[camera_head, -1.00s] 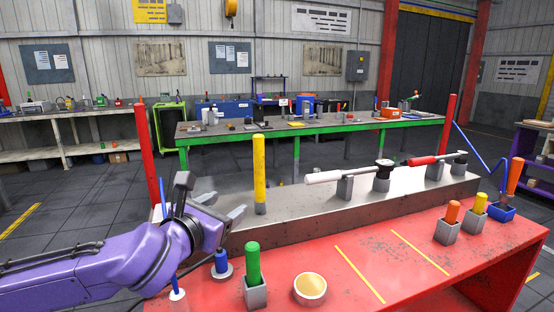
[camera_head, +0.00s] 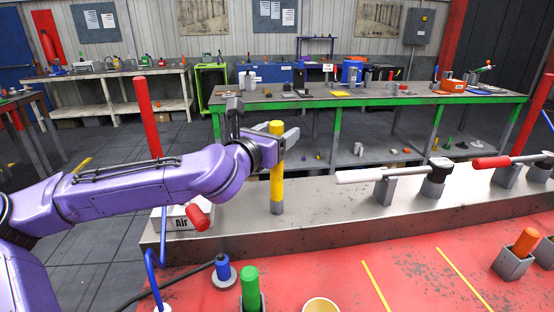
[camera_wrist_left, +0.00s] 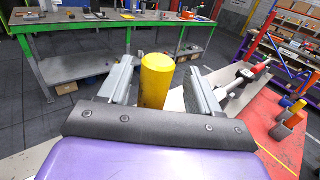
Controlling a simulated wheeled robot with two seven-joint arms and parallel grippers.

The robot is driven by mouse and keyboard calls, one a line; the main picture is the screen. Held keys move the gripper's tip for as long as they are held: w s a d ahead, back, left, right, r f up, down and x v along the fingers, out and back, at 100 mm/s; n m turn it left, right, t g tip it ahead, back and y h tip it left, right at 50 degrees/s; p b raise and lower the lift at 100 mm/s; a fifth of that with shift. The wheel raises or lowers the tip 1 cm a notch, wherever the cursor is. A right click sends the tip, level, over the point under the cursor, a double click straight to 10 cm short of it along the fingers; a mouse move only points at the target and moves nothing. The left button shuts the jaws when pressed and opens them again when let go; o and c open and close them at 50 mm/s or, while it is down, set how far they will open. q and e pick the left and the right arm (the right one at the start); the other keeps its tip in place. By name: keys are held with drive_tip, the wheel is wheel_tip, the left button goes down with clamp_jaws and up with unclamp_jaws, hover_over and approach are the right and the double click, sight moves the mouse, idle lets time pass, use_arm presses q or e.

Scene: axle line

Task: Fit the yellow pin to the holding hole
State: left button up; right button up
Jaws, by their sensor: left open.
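The tall yellow pin (camera_head: 276,182) stands upright in a grey collar on the metal ledge. It also shows in the left wrist view (camera_wrist_left: 156,80), between the two fingers with a gap on each side. My left gripper (camera_head: 266,127) is open at the height of the pin's upper part, and its wrist hides part of the pin's side in the head view. In the wrist view the open fingers (camera_wrist_left: 160,85) flank the pin without visibly touching it. I cannot tell which opening is the holding hole. My right gripper is not in view.
Toggle clamps with a white handle (camera_head: 368,176) and a red handle (camera_head: 492,162) lie along the ledge to the right. A green pin (camera_head: 250,287), a blue pin (camera_head: 222,267) and an orange pin (camera_head: 525,241) stand on the red table (camera_head: 330,268). A red post (camera_head: 147,118) rises at left.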

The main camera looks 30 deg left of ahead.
use_arm(q)
drive_tip(key=shift+w, duration=1.1)
drive_tip(key=shift+w+a, duration=0.15)
drive_tip(key=shift+w, duration=0.1)
drive_tip(key=shift+s+a+r, duration=0.1)
drive_tip(key=shift+s+r, duration=0.05)
drive_tip(key=shift+s, duration=0.1)
drive_tip(key=shift+w, duration=0.2)
drive_tip(key=c, duration=1.2)
drive_tip(key=shift+s, duration=0.1)
clamp_jaws()
